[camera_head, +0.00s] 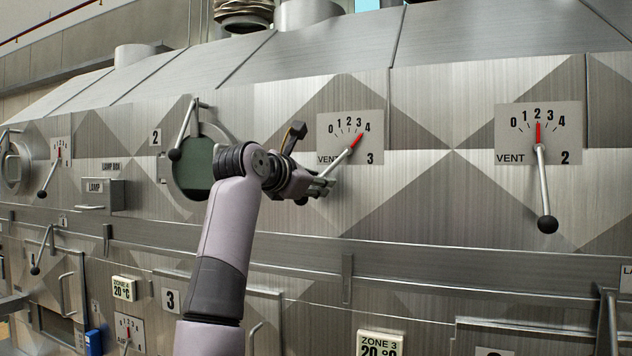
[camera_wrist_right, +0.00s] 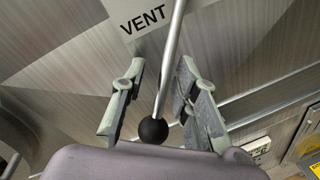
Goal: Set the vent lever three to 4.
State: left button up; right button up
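The vent 3 dial plate (camera_head: 375,150) is on the steel hood wall at upper centre in the head view. Its red pointer (camera_head: 357,139) points at the 4. The vent lever three (camera_head: 338,162) slants down and left from the plate; its black ball (camera_head: 302,200) is partly hidden by my right gripper (camera_head: 322,185). In the wrist view the fingers of my right gripper (camera_wrist_right: 163,95) are open, one on each side of the lever rod (camera_wrist_right: 171,60), with gaps showing. The black ball (camera_wrist_right: 153,131) is between them, near the palm. My left gripper is not in view.
The vent 2 plate (camera_head: 515,118) with its lever (camera_head: 543,185) hanging down is to the right. A round window (camera_head: 197,165) with a handle is left of my arm. A horizontal rail (camera_head: 430,258) runs below the plates. The wall between vents 3 and 2 is clear.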

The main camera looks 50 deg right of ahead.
jog(key=shift+d+f, duration=0.1)
jog(key=v, duration=1.2)
jog(key=shift+f, duration=0.1)
